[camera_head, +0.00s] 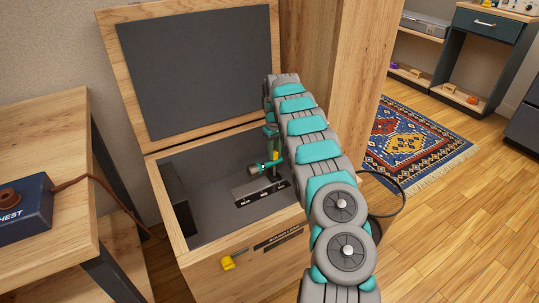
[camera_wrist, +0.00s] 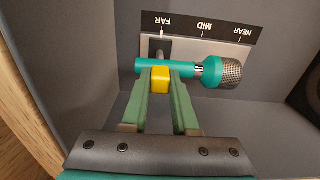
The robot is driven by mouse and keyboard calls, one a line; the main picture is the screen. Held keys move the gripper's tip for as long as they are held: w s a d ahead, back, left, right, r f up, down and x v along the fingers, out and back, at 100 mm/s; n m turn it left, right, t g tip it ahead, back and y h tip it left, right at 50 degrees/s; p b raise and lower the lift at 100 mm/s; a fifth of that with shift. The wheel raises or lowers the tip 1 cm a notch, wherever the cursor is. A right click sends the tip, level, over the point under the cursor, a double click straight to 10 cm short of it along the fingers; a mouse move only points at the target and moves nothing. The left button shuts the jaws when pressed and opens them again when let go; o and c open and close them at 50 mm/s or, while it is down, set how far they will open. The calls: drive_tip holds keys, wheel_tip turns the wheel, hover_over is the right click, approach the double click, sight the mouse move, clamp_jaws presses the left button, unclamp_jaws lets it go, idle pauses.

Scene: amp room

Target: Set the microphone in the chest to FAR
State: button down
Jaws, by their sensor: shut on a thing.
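The open wooden chest (camera_head: 162,195) has its lid raised and a dark grey lining. Inside, the teal microphone (camera_head: 256,168) with a grey mesh head lies sideways over a labelled plate (camera_head: 246,187). In the wrist view the microphone (camera_wrist: 222,72) has its head to the right and its post (camera_wrist: 161,54) in line with the FAR mark on the black label strip (camera_wrist: 205,26); MID and NEAR lie further right. My gripper (camera_wrist: 160,80) has its green fingers shut on the microphone's yellow block. In the head view my gripper (camera_head: 271,138) reaches down into the chest.
The raised lid (camera_head: 195,70) stands behind my arm, and a wooden panel (camera_head: 335,60) is to the right. A dark speaker-like box (camera_head: 178,205) is at the chest's left inside. A yellow latch (camera_head: 233,260) is on the front. A wooden table (camera_head: 60,240) stands at left.

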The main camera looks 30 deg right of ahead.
drive_tip(key=shift+d+r, duration=0.15)
drive_tip(key=shift+d, duration=0.1)
drive_tip(key=c, duration=0.7)
unclamp_jaws()
wheel_tip(320, 180, up, 7)
drive_tip(key=shift+w+b, duration=0.1)
drive_tip(key=shift+b, duration=0.2)
drive_tip(key=shift+r, duration=0.3)
